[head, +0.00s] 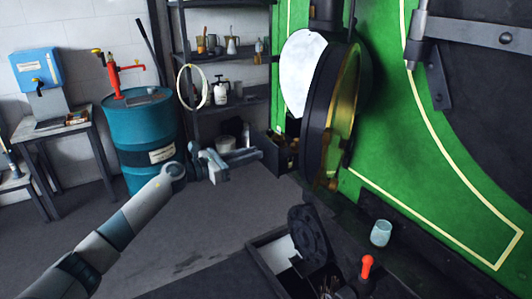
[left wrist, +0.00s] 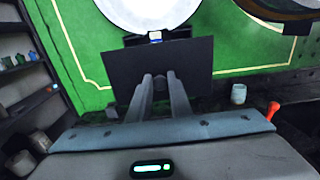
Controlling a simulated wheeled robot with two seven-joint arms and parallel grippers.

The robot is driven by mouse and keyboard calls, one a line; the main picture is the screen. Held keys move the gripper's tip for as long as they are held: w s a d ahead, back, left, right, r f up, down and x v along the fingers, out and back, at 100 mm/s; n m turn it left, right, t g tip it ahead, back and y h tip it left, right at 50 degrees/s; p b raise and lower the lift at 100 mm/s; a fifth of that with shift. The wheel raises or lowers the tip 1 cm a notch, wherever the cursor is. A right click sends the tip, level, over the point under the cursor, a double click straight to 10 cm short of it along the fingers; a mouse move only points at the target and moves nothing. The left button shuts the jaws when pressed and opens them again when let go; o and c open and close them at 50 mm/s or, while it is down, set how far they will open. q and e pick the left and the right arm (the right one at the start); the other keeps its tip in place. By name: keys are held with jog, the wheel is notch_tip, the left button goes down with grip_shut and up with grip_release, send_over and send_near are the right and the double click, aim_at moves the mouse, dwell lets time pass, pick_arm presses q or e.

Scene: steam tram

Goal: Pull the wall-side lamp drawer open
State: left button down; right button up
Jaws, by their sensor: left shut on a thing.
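The dark lamp drawer (head: 271,155) shows in the head view below and left of the big round lamp (head: 323,110) on the green wall. It looks like it stands out from the wall, with its top partly open to view. In the left wrist view the drawer's flat black front (left wrist: 122,72) fills the middle. My left gripper (head: 257,154) is level with this front. Its fingers (left wrist: 160,88) are shut on a small dark knob at the middle of the front, which they partly hide. My right gripper is not in view.
A black box with a raised round lid (head: 312,235), a red-topped lever (head: 367,266) and a pale cup (head: 381,232) are at the lower right. A dark shelf rack (head: 225,104) and a blue drum (head: 145,135) stand behind. The grey floor (head: 225,225) is clear.

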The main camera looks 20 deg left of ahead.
pick_arm(q)
jog(key=shift+s+a, duration=0.35)
jog(key=shift+s, duration=0.05)
jog(key=c, duration=1.6)
grip_release()
jog(key=shift+c, duration=0.2)
jog(key=shift+s+a, duration=0.1)
